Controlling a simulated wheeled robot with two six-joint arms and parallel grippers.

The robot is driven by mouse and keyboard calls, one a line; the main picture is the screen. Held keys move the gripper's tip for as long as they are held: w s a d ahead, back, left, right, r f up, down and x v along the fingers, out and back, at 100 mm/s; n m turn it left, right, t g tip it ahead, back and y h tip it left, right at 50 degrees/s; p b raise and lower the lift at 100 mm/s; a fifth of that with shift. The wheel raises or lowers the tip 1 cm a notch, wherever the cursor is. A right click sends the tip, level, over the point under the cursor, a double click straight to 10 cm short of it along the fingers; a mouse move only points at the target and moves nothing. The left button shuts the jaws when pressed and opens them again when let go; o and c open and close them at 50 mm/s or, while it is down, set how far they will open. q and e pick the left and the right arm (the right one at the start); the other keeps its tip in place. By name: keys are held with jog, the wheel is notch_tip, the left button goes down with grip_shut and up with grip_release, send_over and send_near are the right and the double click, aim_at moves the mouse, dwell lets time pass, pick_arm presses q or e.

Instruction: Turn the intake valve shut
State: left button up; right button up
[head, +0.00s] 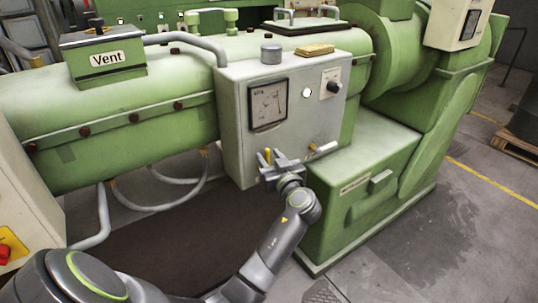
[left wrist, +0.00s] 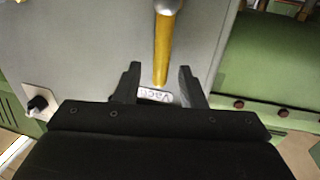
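No label reading "intake" is legible, so I cannot tell which control is the intake valve. A yellow lever (head: 267,155) shows low on the front of the grey control box (head: 235,130) in the head view. In the left wrist view a yellow lever (left wrist: 162,50) with a silver knob runs between the fingertips, with gaps on both sides. A partly hidden label (left wrist: 155,96) there starts with "Vac". My left gripper (head: 277,161) is open at the box's lower front; its fingers also show in the left wrist view (left wrist: 160,82). My right gripper is not in view.
The box also carries a gauge (head: 268,103), a black knob (head: 333,87) and a pale handle (head: 322,150) right of my gripper. A green box labelled "Vent" (head: 104,62) sits on the green barrel (head: 180,85). Pipes hang below; floor is free at right.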

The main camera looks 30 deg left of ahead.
pick_arm(q)
jog(key=shift+d, duration=0.1)
grip_shut()
dwell(0.3)
